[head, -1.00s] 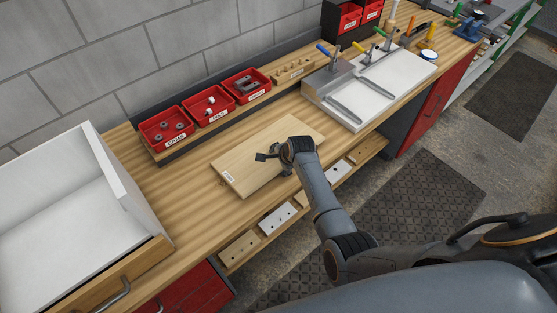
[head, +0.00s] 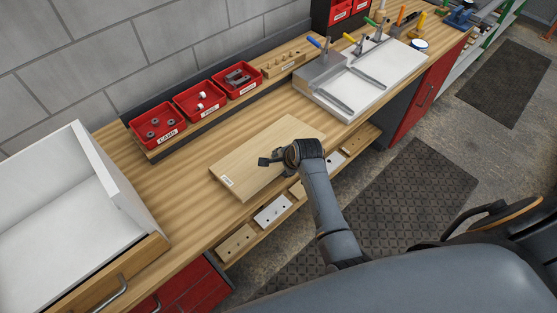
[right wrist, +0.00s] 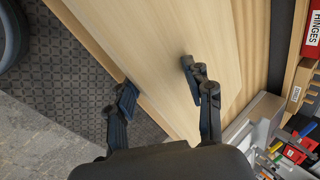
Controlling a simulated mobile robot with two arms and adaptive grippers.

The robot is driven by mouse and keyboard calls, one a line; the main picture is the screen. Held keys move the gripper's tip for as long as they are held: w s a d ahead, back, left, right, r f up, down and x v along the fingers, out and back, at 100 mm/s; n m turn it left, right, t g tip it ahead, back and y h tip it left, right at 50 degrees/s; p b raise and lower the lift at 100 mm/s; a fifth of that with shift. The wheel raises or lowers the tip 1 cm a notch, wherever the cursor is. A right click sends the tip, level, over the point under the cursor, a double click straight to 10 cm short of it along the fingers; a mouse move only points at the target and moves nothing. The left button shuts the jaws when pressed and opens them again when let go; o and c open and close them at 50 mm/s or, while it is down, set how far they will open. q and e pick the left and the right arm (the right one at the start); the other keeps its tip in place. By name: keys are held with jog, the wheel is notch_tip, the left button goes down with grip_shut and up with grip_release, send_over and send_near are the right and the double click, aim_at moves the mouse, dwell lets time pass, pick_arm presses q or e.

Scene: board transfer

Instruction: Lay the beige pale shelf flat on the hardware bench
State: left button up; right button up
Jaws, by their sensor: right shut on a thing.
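The beige pale shelf (head: 262,150) is a thin wooden board with a small white label at its left end. It looks level, low over or on the wooden hardware bench (head: 150,195); I cannot tell whether it touches. My right gripper (head: 277,163) is shut on its front edge. In the right wrist view, the gripper (right wrist: 158,82) has one finger over the face of the shelf (right wrist: 165,40) and the other by its edge. The left gripper is not in view.
Red bins (head: 199,101) stand on a raised ledge behind the shelf. A white drawer box (head: 60,210) is at left, a white clamp fixture (head: 362,85) at right. Below the front edge, a lower ledge holds drilled blocks (head: 272,210). Bare bench lies left of the shelf.

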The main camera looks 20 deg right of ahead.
jog(key=shift+s+d+r, duration=0.1)
jog(key=shift+s+r, duration=0.25)
jog(key=shift+s, duration=0.4)
jog(key=shift+s+d+r, duration=0.1)
jog(key=shift+s+r, duration=0.25)
jog(key=shift+s, duration=0.4)
jog(key=o, duration=0.6)
jog(key=shift+w+f, duration=0.1)
jog(key=shift+w, duration=0.05)
jog(key=shift+c, duration=0.2)
notch_tip(320, 180, up, 8)
jog(key=s, duration=0.1)
jog(key=shift+s+d+f, duration=0.15)
jog(key=shift+s, duration=0.15)
